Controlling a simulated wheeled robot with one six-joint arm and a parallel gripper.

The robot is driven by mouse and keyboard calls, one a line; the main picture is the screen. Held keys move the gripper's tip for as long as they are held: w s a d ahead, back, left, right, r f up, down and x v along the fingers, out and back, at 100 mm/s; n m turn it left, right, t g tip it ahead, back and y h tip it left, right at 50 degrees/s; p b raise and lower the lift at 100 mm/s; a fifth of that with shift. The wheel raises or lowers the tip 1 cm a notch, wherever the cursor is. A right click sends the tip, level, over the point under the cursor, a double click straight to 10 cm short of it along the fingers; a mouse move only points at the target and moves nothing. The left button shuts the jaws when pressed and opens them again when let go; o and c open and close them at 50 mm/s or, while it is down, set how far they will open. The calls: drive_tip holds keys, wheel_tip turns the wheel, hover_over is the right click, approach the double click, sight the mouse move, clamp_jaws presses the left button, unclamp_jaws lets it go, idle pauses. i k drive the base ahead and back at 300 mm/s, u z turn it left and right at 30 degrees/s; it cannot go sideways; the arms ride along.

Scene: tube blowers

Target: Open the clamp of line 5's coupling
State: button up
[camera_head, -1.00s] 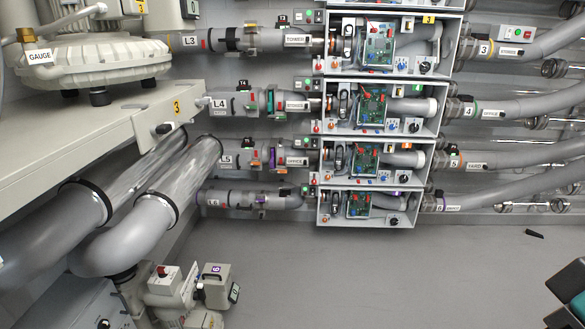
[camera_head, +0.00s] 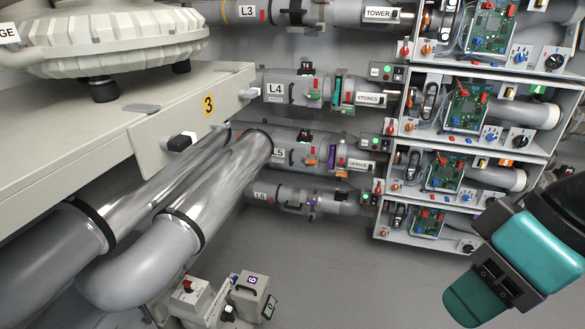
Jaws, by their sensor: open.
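The line 5 pipe (camera_head: 292,156) runs across the back wall, with an L5 label at its left and an OFFICE label (camera_head: 359,164) at its right. Its coupling (camera_head: 312,158) shows small orange-red and green parts. A purple band (camera_head: 331,157) and a red part (camera_head: 341,156) sit just right of it. The parts are too small to tell whether the clamp is open or shut. My gripper (camera_head: 497,278), teal and black, is at the lower right, well apart from the coupling and in front of the lower boxes. It is open and appears empty.
Lines L4 (camera_head: 290,89) and L6 (camera_head: 280,196) run just above and below. Open boxes with circuit boards (camera_head: 466,107) stand at the right. Grey floor (camera_head: 330,265) lies clear below.

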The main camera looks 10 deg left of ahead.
sight(339, 173)
drive_tip(key=i, duration=1.8)
drive_tip(key=u, duration=0.3)
